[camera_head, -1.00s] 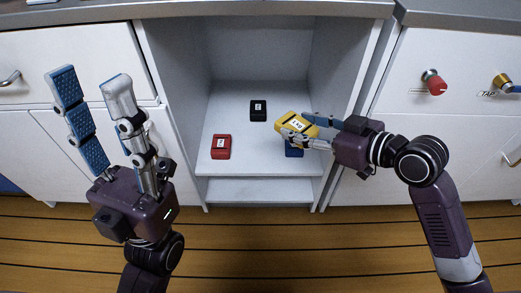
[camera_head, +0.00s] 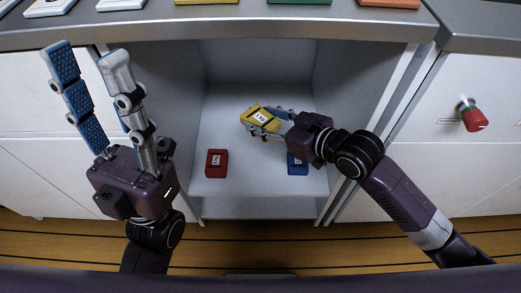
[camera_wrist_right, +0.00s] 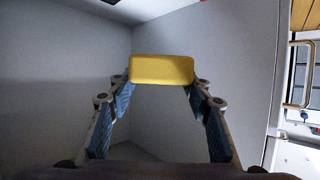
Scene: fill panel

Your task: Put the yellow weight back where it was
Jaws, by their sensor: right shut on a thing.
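The yellow weight (camera_head: 260,116) has a white label on top. My right gripper (camera_head: 266,123) is shut on it and holds it inside the open cabinet, above the shelf (camera_head: 240,180). In the right wrist view the yellow weight (camera_wrist_right: 161,69) sits between the two fingertips. A red weight (camera_head: 216,163) stands on the shelf at the front left. A blue weight (camera_head: 297,164) stands at the front right, partly covered by my right gripper. My left gripper (camera_head: 87,60) is open and empty, left of the cabinet opening.
The cabinet's side walls (camera_head: 345,90) bound the shelf at left and right. The counter edge (camera_head: 230,30) runs above the opening, with several coloured panels on top. A red knob (camera_head: 472,115) sticks out at the right. The shelf between the red and blue weights is clear.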

